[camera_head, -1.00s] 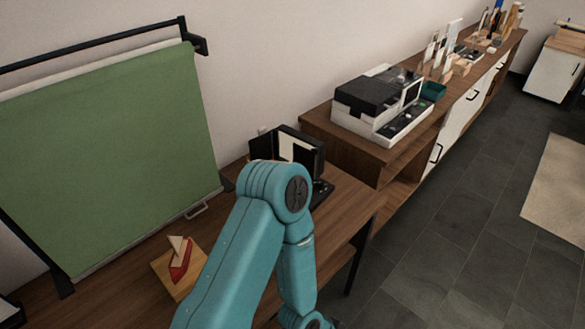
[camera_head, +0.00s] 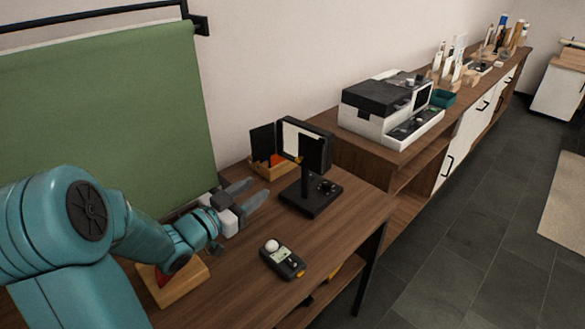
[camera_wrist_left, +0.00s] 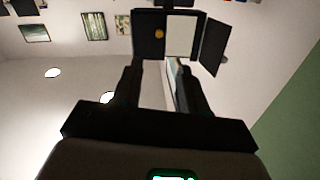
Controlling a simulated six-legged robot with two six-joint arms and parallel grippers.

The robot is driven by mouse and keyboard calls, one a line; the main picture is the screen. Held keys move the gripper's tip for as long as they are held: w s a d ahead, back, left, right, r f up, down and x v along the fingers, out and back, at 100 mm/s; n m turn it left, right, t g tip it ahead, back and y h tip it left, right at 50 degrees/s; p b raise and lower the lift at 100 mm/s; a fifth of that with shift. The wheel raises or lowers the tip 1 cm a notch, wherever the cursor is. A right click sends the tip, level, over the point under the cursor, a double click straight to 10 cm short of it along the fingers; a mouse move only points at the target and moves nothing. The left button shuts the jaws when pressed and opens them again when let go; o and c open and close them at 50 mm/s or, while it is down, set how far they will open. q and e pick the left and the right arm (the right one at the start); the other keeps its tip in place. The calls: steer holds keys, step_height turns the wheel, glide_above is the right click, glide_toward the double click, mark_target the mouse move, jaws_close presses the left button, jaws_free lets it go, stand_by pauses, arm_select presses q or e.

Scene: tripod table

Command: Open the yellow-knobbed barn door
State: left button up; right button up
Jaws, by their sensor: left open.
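A black studio lamp (camera_head: 322,134) with a white face (camera_head: 298,142) stands on the table on a black stand (camera_head: 311,197). In the left wrist view a dark door leaf (camera_wrist_left: 149,45) with a yellow-orange knob (camera_wrist_left: 160,34) covers part of the white face (camera_wrist_left: 182,36). The other dark leaf (camera_wrist_left: 214,46) is swung out to the side. In the head view the knobbed leaf (camera_head: 312,153) shows at the right of the face. My left gripper (camera_head: 260,188) is open and empty, in front of the lamp and apart from it. My right gripper is not in view.
A light meter (camera_head: 282,258) lies on the table (camera_head: 330,245) near the lamp base. A wooden block with a red part (camera_head: 172,283) sits beside my left arm. A green backdrop (camera_head: 110,115) stands behind. A black-and-white machine (camera_head: 390,108) is on the sideboard.

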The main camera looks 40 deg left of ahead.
mark_target(297, 161)
arm_select(q)
steer(key=w, duration=0.9)
steer(key=w+a+p, duration=0.1)
steer(key=w, duration=0.4)
steer(key=shift+w, duration=0.1)
jaws_close()
